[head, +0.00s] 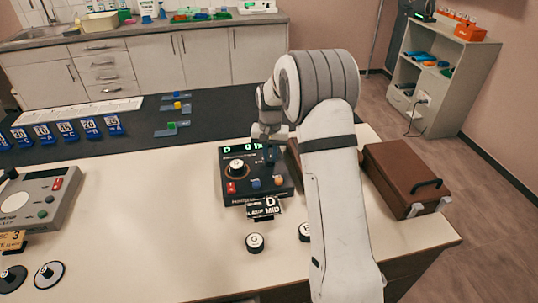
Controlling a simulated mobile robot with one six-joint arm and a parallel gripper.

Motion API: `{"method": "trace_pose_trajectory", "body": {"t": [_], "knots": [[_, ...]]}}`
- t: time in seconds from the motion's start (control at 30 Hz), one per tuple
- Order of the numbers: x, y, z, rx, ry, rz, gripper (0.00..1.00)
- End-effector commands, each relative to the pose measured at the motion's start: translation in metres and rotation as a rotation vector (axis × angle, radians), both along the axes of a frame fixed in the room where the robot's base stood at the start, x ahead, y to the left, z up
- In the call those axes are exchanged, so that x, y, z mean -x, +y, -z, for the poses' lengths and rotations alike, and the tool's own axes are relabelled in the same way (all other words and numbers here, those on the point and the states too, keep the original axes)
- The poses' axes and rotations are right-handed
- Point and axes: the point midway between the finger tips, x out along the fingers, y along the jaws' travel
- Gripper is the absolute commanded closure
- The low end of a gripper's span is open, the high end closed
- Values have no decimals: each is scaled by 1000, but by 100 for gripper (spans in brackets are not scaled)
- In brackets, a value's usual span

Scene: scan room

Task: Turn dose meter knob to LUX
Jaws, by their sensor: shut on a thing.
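The dose meter (229,193) is a dark box on the white bench, with a green display (240,148) partly covered by my arm. A white-topped round knob (237,167) shows on its left side, with a red switch (231,187) below it. Blue and orange buttons sit along its front. My gripper (269,157) points down at the right part of the meter's top face, right of the white-topped knob. It is shut on a knob there, mostly hidden by the fingers. The knob's pointer and any LUX mark cannot be read.
Small label cards (264,208) stand in front of the meter, and a loose round knob (255,242) lies nearer. A brown case (402,173) stands right of my arm. A grey device (37,203) is at left. The bench between is clear.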

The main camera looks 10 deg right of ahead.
Motion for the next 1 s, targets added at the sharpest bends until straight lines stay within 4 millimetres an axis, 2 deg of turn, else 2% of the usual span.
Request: {"method": "trace_pose_trajectory", "body": {"t": [0.57, 0.6, 0.83, 1.0], "knots": [[0, 0, -1, -1, -1, 31, 100], [0, 0, -1, -1, -1, 31, 83], [0, 0, 0, 0, -1, 30, 64], [0, 0, 0, 0, 0, 30, 64]]}}
